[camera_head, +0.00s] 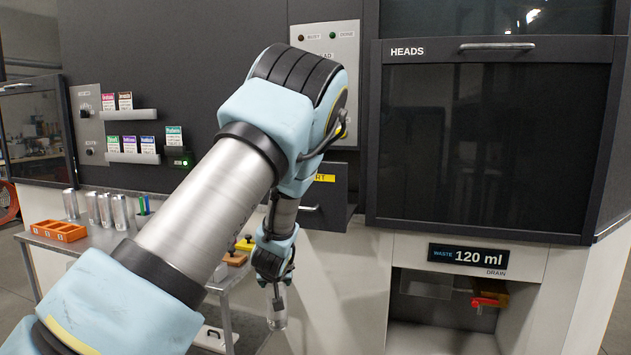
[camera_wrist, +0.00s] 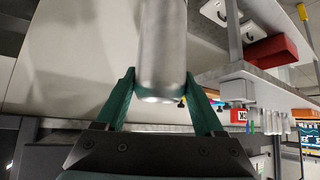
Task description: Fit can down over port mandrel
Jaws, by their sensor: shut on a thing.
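My gripper (camera_head: 274,288) hangs from my arm near the middle bottom of the head view, in front of the white machine body. It is shut on a silver can (camera_head: 277,313), which points down below the fingers. In the wrist view the can (camera_wrist: 161,60) sits between the two green fingers of my gripper (camera_wrist: 163,88). The can is clear of the table and touches nothing else that I see. The port mandrel cannot be made out in either view; a drawer (camera_head: 318,197) with a yellow label is partly hidden behind my arm.
A side table (camera_head: 190,251) at left bears an orange tray (camera_head: 59,231) and several silver cans (camera_head: 105,210). The heads window (camera_head: 490,140) is closed. A drain recess (camera_head: 430,310) with a red valve (camera_head: 488,301) lies at lower right. A red box (camera_wrist: 272,50) shows in the wrist view.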

